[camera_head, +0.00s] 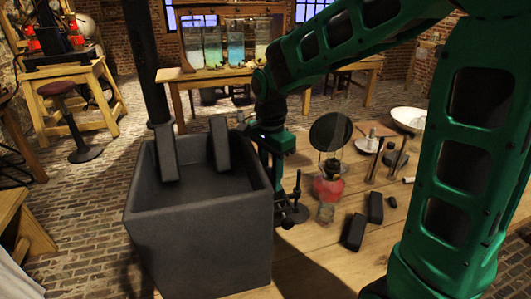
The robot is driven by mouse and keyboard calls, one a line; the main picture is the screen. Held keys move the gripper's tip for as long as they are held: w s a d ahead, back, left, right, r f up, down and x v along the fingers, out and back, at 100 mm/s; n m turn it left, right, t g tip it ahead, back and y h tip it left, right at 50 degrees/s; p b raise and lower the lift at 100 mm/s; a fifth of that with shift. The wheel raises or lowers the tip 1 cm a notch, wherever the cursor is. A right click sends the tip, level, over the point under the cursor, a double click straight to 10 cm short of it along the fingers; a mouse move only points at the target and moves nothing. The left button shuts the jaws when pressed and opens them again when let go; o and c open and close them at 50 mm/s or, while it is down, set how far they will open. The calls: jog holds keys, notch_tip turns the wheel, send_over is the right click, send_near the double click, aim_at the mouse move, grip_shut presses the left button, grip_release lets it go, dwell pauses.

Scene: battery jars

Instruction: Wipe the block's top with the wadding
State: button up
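Two dark blocks lie on the wooden table at the right, one (375,207) behind the other (355,232); I cannot tell whether either is the task's block. A small white piece (408,180) lies to their right. It could be the wadding, but it is too small to tell. My green arm comes down from the upper right. My gripper (284,205) points down just right of the large dark box, left of a red lamp-like vessel. Its fingers are small and dark, partly hidden by the box's edge, and I see nothing clearly held.
The open dark box (200,245) with slabs inside fills the front left. The red vessel (328,187), a round dark disc (330,131), upright rods (375,160) and a white bowl (409,119) crowd the table. Jars of coloured liquid (235,48) stand on a back table.

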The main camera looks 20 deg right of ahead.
jog(key=shift+d+r, duration=0.1)
jog(key=shift+r, duration=3.75)
